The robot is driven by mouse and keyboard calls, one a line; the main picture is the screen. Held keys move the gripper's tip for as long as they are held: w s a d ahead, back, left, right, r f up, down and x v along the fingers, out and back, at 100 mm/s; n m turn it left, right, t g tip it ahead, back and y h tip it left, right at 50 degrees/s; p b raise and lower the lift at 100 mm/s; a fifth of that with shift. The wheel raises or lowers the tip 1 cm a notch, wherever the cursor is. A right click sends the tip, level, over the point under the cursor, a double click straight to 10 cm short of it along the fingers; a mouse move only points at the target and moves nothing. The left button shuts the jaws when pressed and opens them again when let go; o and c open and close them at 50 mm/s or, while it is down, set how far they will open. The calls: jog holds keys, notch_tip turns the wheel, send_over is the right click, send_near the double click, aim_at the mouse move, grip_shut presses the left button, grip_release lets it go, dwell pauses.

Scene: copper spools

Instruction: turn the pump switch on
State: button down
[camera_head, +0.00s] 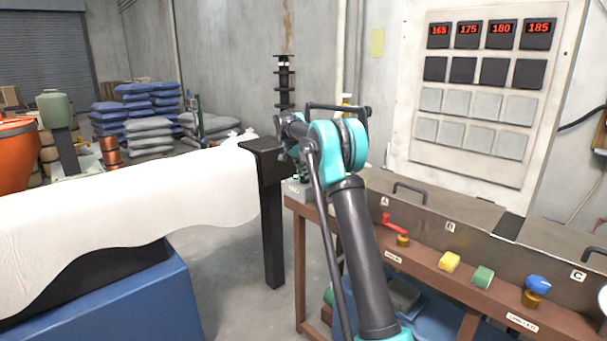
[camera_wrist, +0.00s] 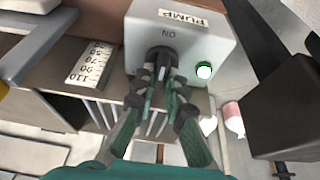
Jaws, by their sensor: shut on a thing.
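The pump box (camera_wrist: 215,45) is a pale grey box with a "PUMP" label, seen in the wrist view. Its dark rotary switch (camera_wrist: 161,54) is on the front, by an "ON" mark that reads upside down. A round green-rimmed lamp (camera_wrist: 204,70) with a bright white centre sits beside the switch. My gripper (camera_wrist: 161,84) is shut on the switch knob, its fingers hiding part of it. In the head view the box (camera_head: 296,190) shows only in part at the bench's left end, and my arm hides the rest.
The bench carries a red-handled valve (camera_head: 395,224), a yellow knob (camera_head: 449,262), a green knob (camera_head: 483,277) and a blue-handled valve (camera_head: 537,285). A dark post (camera_head: 272,230) stands close left of the bench. A numbered scale (camera_wrist: 90,63) is beside the box.

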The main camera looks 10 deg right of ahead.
jog(key=c, duration=1.6)
grip_release()
jog(key=shift+o, duration=0.2)
jog(key=v, duration=1.2)
jog(key=shift+d, duration=0.1)
jog(key=s+d+f+n+y, duration=0.1)
jog(key=s+d+f+n, duration=0.1)
jog(key=s+f, duration=0.7)
jog(key=s+d+f+n+t+y, duration=0.1)
jog(key=s+d+f+n, duration=0.2)
jog(key=s+f, duration=0.7)
jog(key=s+d+f+n+y, duration=0.1)
jog(key=s+d+f+n, duration=0.2)
jog(key=s, duration=3.1)
notch_tip(320, 180, down, 6)
jog(key=n, duration=0.3)
jog(key=shift+f+t+y, duration=0.2)
jog(key=shift+t+y, duration=0.1)
jog(key=shift+y, duration=0.1)
